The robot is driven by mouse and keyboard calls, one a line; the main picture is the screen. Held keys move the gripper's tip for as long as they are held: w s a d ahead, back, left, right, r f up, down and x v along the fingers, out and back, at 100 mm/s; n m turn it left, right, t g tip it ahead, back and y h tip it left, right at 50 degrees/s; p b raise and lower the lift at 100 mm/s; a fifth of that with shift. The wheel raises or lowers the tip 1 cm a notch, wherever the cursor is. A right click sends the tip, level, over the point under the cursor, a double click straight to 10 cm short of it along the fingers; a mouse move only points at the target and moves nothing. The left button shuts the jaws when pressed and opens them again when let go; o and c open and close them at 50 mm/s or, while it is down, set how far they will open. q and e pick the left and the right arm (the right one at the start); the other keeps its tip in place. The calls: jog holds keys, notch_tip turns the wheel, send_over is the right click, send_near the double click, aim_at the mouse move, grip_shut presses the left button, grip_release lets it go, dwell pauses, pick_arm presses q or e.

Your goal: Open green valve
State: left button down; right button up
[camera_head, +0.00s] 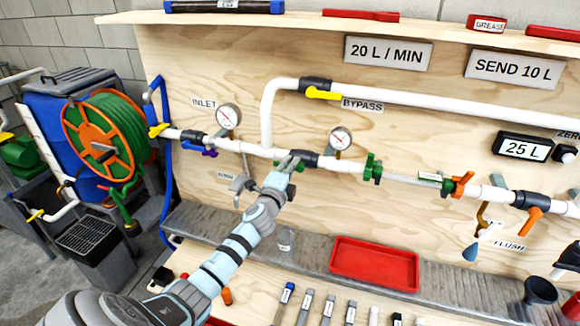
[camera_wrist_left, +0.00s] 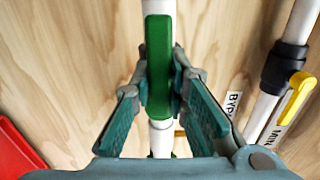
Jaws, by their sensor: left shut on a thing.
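The green valve handle (camera_wrist_left: 159,65) is on the white pipe, and in the wrist view its length runs along the pipe. My left gripper (camera_wrist_left: 160,85) is shut on it, with one finger on each side. In the head view my left gripper (camera_head: 287,166) reaches up to the main pipe line, beside a black pipe fitting (camera_head: 305,159), and hides most of the green handle (camera_head: 299,168). My right gripper is in neither view.
A yellow-handled bypass valve (camera_head: 323,94) is above, and a gauge (camera_head: 340,138) is close to the right. Green fittings (camera_head: 372,168) and an orange valve (camera_head: 463,185) are further along the pipe. A red tray (camera_head: 375,263) lies below.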

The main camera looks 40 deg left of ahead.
pick_arm(q)
jog(key=c, duration=1.5)
grip_release()
jog(key=shift+c, duration=0.2)
jog(key=v, duration=1.2)
